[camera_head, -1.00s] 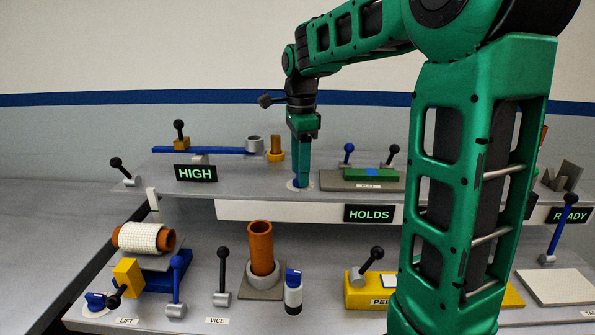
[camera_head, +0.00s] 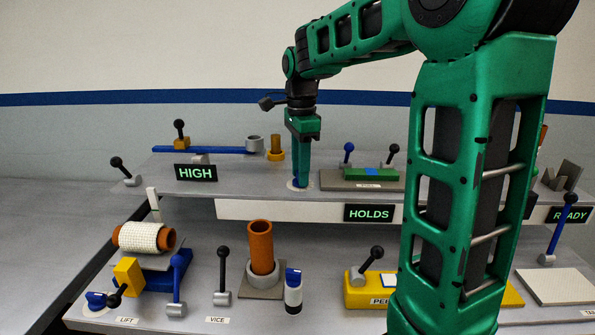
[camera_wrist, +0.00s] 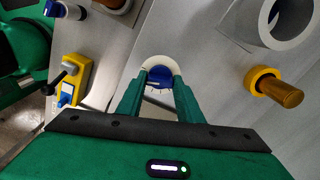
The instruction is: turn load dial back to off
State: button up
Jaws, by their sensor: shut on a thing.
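The load dial (camera_wrist: 158,79) is a blue knob on a round white base, on the upper shelf. In the head view the dial (camera_head: 296,184) is mostly covered by my fingers. My gripper (camera_head: 299,178) points straight down over it. In the wrist view my gripper (camera_wrist: 160,88) has one green finger on each side of the blue knob, shut on it. The dial's markings are too small to read, so its exact setting cannot be told.
A yellow post (camera_head: 275,147) and a grey ring (camera_head: 254,144) stand left of the dial. A green block (camera_head: 370,173) on a grey plate and a blue-knobbed lever (camera_head: 348,154) stand to its right. Signs read HIGH (camera_head: 196,173) and HOLDS (camera_head: 369,213).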

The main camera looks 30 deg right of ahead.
jog(key=n, duration=0.3)
jog(key=shift+w+r+n, duration=0.1)
jog(key=shift+n, duration=0.3)
jog(key=n, duration=0.4)
jog(key=shift+n, duration=0.3)
jog(key=n, duration=0.4)
jog(key=shift+n, duration=0.3)
jog(key=n, duration=0.3)
jog(key=shift+n, duration=0.3)
jog(key=n, duration=0.3)
jog(key=shift+n, duration=0.3)
jog(key=n, duration=0.4)
jog(key=shift+n, duration=0.3)
jog(key=n, duration=0.3)
jog(key=shift+n, duration=1.9)
jog(key=shift+d+n, duration=0.1)
jog(key=shift+n, duration=0.2)
